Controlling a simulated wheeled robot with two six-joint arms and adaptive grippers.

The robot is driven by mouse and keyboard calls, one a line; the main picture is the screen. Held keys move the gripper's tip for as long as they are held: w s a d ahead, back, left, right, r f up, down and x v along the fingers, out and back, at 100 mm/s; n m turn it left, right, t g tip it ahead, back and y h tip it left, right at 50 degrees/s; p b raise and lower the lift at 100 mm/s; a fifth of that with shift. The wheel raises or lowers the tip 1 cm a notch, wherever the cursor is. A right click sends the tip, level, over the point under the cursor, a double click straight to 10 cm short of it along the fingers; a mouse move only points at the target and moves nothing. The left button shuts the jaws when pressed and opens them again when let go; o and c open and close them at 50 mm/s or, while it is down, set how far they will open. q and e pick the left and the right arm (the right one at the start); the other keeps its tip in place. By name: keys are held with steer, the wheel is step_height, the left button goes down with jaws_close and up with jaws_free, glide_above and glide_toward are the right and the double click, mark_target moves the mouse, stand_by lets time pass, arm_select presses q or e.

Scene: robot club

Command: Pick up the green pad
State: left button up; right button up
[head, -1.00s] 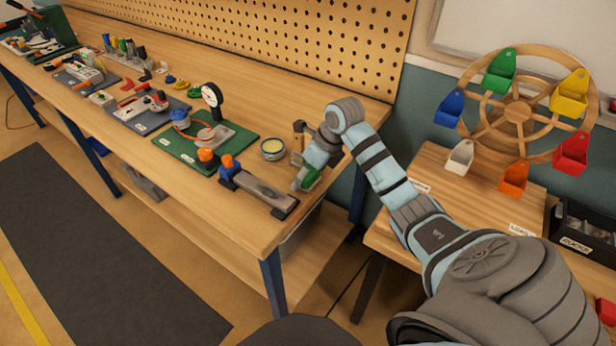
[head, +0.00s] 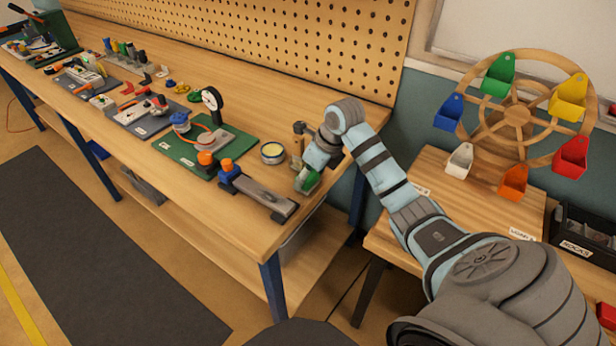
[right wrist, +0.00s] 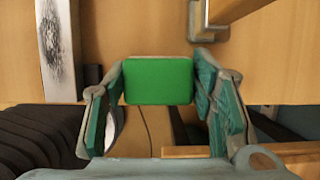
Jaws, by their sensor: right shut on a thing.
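The green pad (right wrist: 158,80) is a flat, bright green block with rounded corners. In the right wrist view it sits between the two fingers of my right gripper (right wrist: 159,78), one finger at each side. The gripper is shut on it. In the head view my right gripper (head: 306,180) is at the near right end of the long workbench, and a green patch of the pad (head: 310,183) shows at its fingertips. Whether the pad still touches the bench top cannot be told. My left gripper is not in view.
A grey bar tool with a blue knob (head: 257,190) lies just left of the gripper. A round tin (head: 272,152) and a small upright hammer-like tool (head: 298,140) stand close behind. A small wooden table (head: 480,215) with a bucket wheel (head: 517,118) is at the right.

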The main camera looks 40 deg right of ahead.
step_height(320, 180, up, 20)
steer(key=p, duration=0.8)
steer(key=shift+f, duration=0.25)
